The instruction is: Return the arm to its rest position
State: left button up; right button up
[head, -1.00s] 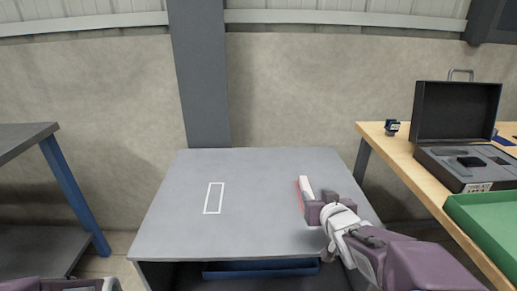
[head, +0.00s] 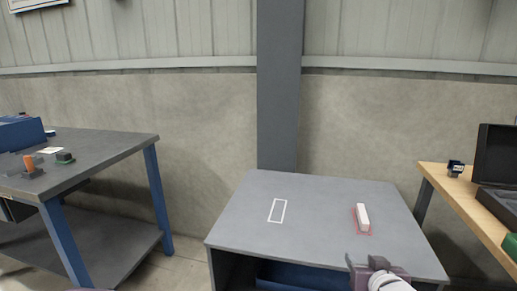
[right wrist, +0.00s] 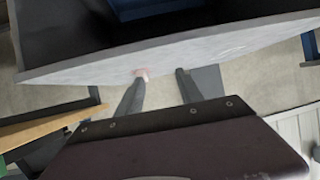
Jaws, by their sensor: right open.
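My right gripper (head: 377,263) shows at the bottom of the head view, at the near edge of the grey table. It is apart from the white block (head: 363,215), which lies on a red-marked patch (head: 361,232) on the table's right side. In the right wrist view, the two fingers of my right gripper (right wrist: 161,74) are spread with nothing held between them. A pinkish spot shows by the left fingertip there. My left gripper is not in view; only a sliver of purple shows at the bottom edge of the head view.
The grey table (head: 320,195) has an empty white outline (head: 277,211) on its left and a blue bin (head: 310,277) below. A dark workbench (head: 110,148) with small parts stands left. A wooden table (head: 458,204) with an open dark case (head: 497,155) stands right.

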jog(key=shift+g+y, duration=0.4)
jog(key=shift+g, duration=0.3)
jog(key=a+f, duration=0.3)
jog(key=shift+s+a+f, duration=0.1)
jog(key=shift+s, duration=0.2)
jog(key=s+a+f+n+g, duration=0.1)
jog(key=s+a+f+g, duration=0.2)
jog(key=s+f+g, duration=0.35)
jog(key=s+a+f+g, duration=0.2)
jog(key=s+f+g, duration=0.2)
jog(key=s+f, duration=0.5)
notch_tip(320, 180, up, 36)
jog(key=p, duration=3.4)
jog(key=shift+s+f+y, duration=0.25)
jog(key=shift+y, duration=0.15)
